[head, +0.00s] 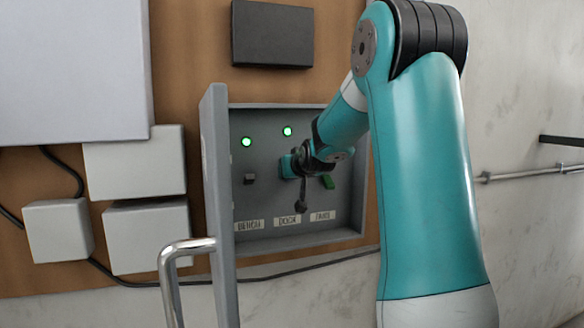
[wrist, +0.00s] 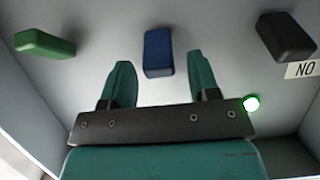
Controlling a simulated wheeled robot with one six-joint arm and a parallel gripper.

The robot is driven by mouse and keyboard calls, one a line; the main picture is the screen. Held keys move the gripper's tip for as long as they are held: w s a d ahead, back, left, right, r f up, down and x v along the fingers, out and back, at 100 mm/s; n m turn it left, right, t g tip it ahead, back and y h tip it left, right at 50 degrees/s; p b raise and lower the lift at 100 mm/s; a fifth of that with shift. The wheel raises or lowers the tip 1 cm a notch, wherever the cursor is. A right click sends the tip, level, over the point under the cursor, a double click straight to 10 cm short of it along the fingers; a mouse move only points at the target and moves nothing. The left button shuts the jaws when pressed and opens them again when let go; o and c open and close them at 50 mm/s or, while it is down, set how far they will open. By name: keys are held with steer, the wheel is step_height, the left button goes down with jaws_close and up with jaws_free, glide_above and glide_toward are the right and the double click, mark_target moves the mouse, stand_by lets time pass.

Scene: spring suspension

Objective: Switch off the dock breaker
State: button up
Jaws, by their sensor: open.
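The open breaker box (head: 275,247) holds a row of switches above labels that read BENCH, DOCK (head: 287,220) and what looks like FANS. The middle switch, blue (wrist: 158,52), sits between a green switch (wrist: 44,44) and a black switch (wrist: 286,37) in the wrist view, which looks turned over. My gripper (wrist: 160,68) is open, its teal fingers to either side of the blue switch; contact cannot be told. In the head view my gripper (head: 290,166) hides the middle switch. The lamp above DOCK (head: 287,131) is lit green.
The box's door (head: 217,200) stands open on the left, with a metal handle (head: 183,246). Another green lamp (head: 246,142) is lit above the black switch (head: 250,179). Grey boxes (head: 135,163) are at left, a rail (head: 530,172) at right.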

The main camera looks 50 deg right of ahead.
steer(key=shift+w+d+f, duration=0.2)
steer(key=shift+w+f, duration=0.05)
steer(key=shift+w, duration=0.1)
steer(key=shift+c, duration=0.2)
steer(key=c, duration=0.9)
